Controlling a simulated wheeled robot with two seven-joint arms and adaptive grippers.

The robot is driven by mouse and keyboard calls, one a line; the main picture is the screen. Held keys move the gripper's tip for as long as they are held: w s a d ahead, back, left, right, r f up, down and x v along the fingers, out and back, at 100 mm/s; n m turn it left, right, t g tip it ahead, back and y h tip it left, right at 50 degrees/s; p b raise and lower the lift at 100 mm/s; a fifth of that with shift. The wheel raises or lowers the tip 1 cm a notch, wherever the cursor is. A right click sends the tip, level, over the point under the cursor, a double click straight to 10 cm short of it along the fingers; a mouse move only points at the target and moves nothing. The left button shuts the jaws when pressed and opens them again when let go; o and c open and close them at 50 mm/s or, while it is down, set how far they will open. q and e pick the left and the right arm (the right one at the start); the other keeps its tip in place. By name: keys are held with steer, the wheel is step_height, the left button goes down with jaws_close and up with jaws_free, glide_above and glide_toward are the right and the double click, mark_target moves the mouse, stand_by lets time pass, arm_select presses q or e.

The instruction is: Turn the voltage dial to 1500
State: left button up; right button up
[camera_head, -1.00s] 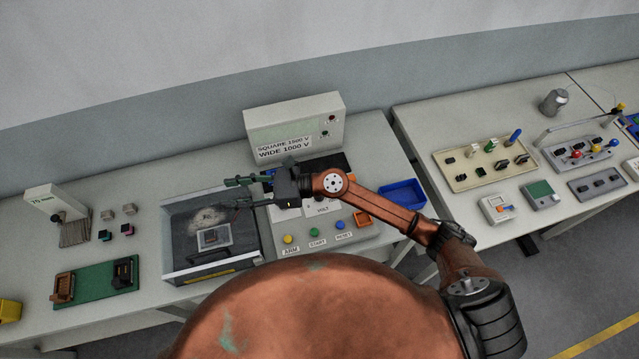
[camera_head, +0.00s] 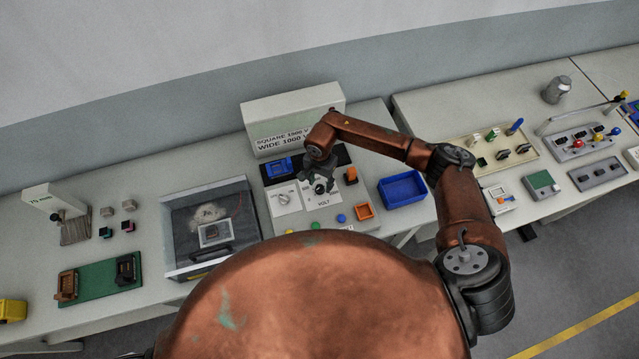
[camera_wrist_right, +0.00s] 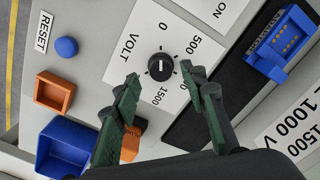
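The voltage dial (camera_wrist_right: 161,66) is a small black knob on a white plate marked VOLT, with 0, 500 and 1500 readable around it. A light mark shows on the knob, but its exact setting is hard to read. My right gripper (camera_wrist_right: 160,74) is open and empty, with its green fingers at either side of the dial in the wrist view and apart from it. In the head view my right gripper (camera_head: 321,178) hangs over the VOLT plate and partly hides the dial. My left gripper is not in view.
A blue connector block (camera_wrist_right: 281,44) stands on the black strip beside the plate. An orange block (camera_wrist_right: 130,143) shows behind the fingers. A blue RESET button (camera_wrist_right: 67,47), an orange tray (camera_wrist_right: 55,91) and a blue bin (camera_head: 403,188) are nearby. The sign box (camera_head: 292,120) stands behind.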

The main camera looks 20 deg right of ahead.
mark_target(320, 189)
steer(key=shift+a+f, duration=0.1)
steer(key=shift+f, duration=1)
jaws_close()
